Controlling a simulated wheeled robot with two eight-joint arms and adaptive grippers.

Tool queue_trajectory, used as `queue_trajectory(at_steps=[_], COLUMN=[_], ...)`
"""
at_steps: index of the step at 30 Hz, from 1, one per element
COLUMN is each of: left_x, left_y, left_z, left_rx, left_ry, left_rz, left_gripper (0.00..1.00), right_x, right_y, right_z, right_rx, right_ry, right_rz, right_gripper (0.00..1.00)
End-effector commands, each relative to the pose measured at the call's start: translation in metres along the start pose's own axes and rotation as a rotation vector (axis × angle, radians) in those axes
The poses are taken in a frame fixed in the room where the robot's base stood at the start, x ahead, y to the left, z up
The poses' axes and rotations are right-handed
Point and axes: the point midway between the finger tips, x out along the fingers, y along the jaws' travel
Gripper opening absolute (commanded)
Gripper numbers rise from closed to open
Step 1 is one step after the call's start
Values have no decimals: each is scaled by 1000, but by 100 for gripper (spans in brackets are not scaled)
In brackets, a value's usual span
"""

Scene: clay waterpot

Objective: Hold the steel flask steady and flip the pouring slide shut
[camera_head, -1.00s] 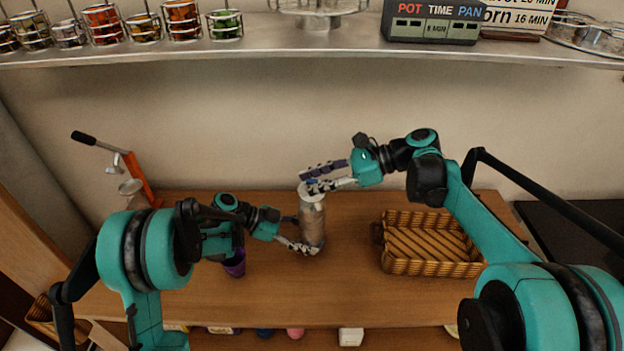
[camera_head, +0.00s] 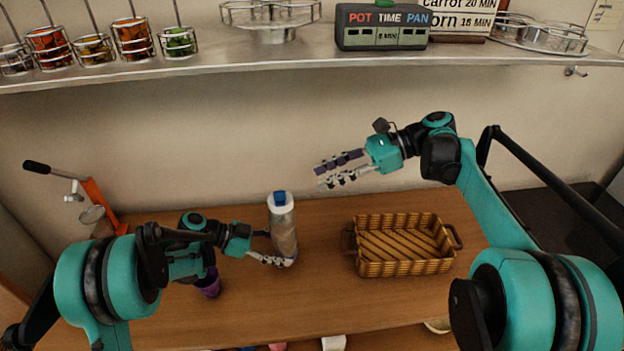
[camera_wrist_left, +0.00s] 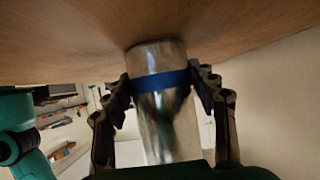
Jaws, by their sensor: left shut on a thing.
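The steel flask (camera_head: 284,228) stands upright on the wooden table, with a pale top and a blue pouring slide (camera_head: 280,198). I cannot tell whether the slide lies flat or stands raised. My left gripper (camera_head: 269,248) is shut on the flask's lower body from the left. In the left wrist view the flask (camera_wrist_left: 166,115), with a blue band near its base, sits between the two fingers of this gripper (camera_wrist_left: 168,100). My right gripper (camera_head: 335,171) is open and empty, above and to the right of the flask top, apart from it.
A wicker basket (camera_head: 404,268) stands on the table right of the flask. A purple cup (camera_head: 209,284) is left of it, beside my left arm. An orange lever press (camera_head: 104,208) stands at the far left. A metal shelf (camera_head: 200,72) with jars and a timer (camera_head: 382,27) runs above.

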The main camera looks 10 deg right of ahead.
Motion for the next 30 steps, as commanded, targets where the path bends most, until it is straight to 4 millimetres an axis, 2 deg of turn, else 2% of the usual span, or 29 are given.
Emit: queue_trajectory(at_steps=[11,12,15,25,30], left_x=[0,0,0,-2,-23], left_y=[0,0,0,0,-1], left_z=[0,0,0,0,0], left_rx=[0,0,0,0,-2], left_ry=[0,0,0,0,0], left_rz=[0,0,0,0,-3], left_gripper=[42,60,82,82,82], right_x=[-3,-2,-2,-2,-2], right_y=[0,0,0,0,0], right_z=[0,0,0,0,0], right_rx=[0,0,0,0,0], right_ry=[0,0,0,0,0], right_rz=[0,0,0,0,0], right_gripper=[33,33,33,33,33])
